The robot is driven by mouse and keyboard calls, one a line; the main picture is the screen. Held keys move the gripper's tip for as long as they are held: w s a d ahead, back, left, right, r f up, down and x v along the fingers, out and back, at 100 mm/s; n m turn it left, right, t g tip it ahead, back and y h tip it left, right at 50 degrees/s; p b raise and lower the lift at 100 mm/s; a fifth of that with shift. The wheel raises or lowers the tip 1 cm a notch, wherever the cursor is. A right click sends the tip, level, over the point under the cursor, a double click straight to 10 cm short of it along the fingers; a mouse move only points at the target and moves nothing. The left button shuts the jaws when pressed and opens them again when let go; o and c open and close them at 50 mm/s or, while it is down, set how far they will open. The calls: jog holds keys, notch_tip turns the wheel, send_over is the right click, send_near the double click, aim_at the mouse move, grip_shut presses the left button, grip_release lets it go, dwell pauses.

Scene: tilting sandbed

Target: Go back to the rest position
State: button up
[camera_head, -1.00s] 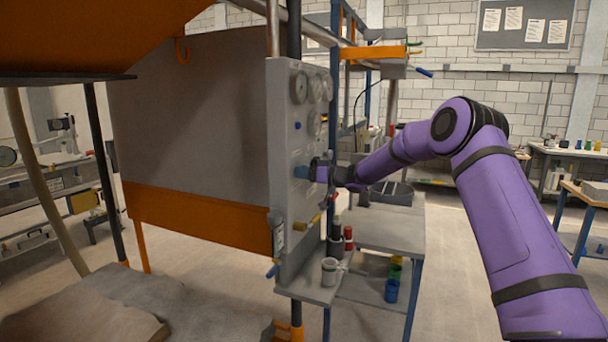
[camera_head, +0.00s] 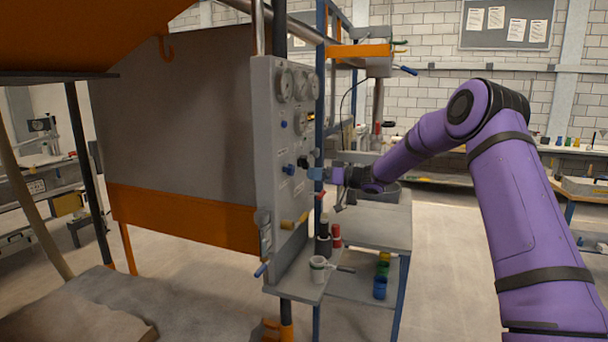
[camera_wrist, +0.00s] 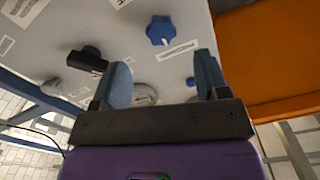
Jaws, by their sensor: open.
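My gripper (camera_head: 316,174) is open and empty, in front of the grey control panel (camera_head: 268,110). In the wrist view its two blue fingers stand wide apart, and the gap between them (camera_wrist: 163,78) holds nothing. A blue knob (camera_wrist: 160,30) and a black knob (camera_wrist: 87,60) on the panel lie beyond the fingertips, apart from them. In the head view the black knob (camera_head: 302,162) shows just left of the fingers. My purple arm reaches in from the right and bends at a high elbow.
Round gauges (camera_head: 285,86) sit high on the panel. Below are a small shelf with a white cup (camera_head: 317,268), red-capped bottles (camera_head: 336,236) and a grey side table (camera_head: 375,225). A blue post stands behind the panel. The floor to the right of the table is clear.

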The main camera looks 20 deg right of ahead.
jog(key=shift+v, duration=0.85)
jog(key=s+a+r+g+h, duration=0.2)
jog(key=s+a+r, duration=0.1)
jog(key=s, duration=0.6)
jog(key=s+a+r+g+h, duration=0.2)
jog(key=s+a+r+g, duration=0.15)
jog(key=s, duration=0.45)
jog(key=s+a+r+g+h, duration=0.2)
jog(key=s+a+r, duration=0.15)
jog(key=s, duration=0.55)
jog(key=s+d+f+m+t+h, duration=0.1)
jog(key=s+d+m+h, duration=0.2)
jog(key=s, duration=1.2)
jog(key=s+d+f+m+t+h, duration=0.1)
jog(key=s+d+m+h, duration=0.3)
jog(key=s, duration=1.1)
jog(key=shift+d+f+h, duration=0.2)
jog(key=shift+d+h, duration=0.6)
jog(key=shift+d, duration=0.05)
jog(key=shift+s, duration=0.1)
